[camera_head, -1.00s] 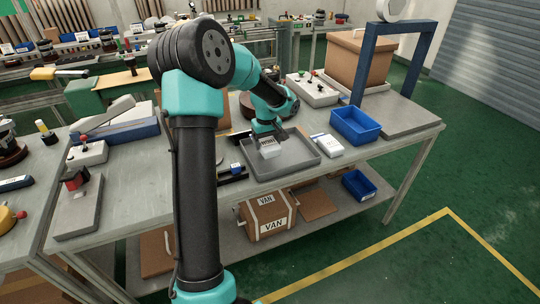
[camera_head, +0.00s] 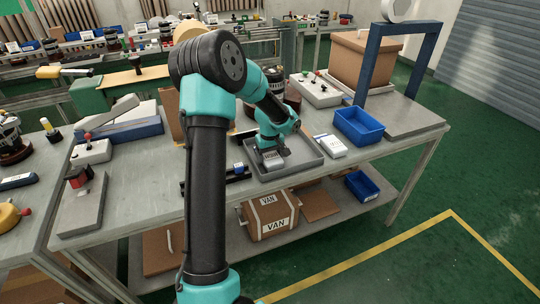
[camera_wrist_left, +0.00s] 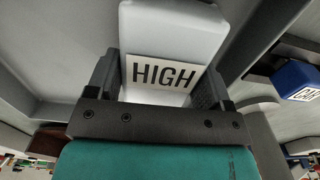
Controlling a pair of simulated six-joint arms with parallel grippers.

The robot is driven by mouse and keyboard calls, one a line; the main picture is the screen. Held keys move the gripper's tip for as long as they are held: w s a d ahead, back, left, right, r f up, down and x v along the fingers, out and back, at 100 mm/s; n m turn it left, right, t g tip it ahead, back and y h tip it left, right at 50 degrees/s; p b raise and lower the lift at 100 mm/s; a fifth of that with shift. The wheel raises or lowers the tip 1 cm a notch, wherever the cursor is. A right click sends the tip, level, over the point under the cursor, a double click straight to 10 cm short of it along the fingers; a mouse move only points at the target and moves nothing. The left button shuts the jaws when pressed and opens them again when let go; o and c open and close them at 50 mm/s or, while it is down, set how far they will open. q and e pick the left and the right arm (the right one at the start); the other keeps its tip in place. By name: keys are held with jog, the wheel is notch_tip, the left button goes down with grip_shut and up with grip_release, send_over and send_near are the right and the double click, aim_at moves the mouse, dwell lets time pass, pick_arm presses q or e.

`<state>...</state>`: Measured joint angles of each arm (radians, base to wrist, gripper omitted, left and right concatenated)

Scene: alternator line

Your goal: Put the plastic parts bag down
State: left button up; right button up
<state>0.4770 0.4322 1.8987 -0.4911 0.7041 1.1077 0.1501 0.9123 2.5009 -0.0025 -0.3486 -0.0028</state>
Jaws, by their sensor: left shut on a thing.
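The plastic parts bag (camera_head: 273,161) is a pale, block-like pack with a label reading HIGH; it also shows up close in the left wrist view (camera_wrist_left: 172,28). My left gripper (camera_head: 269,151) is shut on it, with one finger on each side of the pack in the left wrist view (camera_wrist_left: 158,82). The bag is over the left front part of a grey tray (camera_head: 292,171) on the workbench. I cannot tell whether its underside touches the tray floor. My right gripper is out of view.
A white labelled box (camera_head: 331,146) lies right of the tray, and a blue bin (camera_head: 358,126) stands beyond it. A dark rail with a blue labelled block (camera_head: 239,168) is left of the tray. A blue frame (camera_head: 366,70) rises at the back right. The tray's right part looks clear.

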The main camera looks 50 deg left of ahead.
aim_at(270, 154)
pick_arm(q)
jog(key=shift+f, duration=0.1)
jog(key=o, duration=1.1)
notch_tip(270, 154, up, 12)
dwell(0.5)
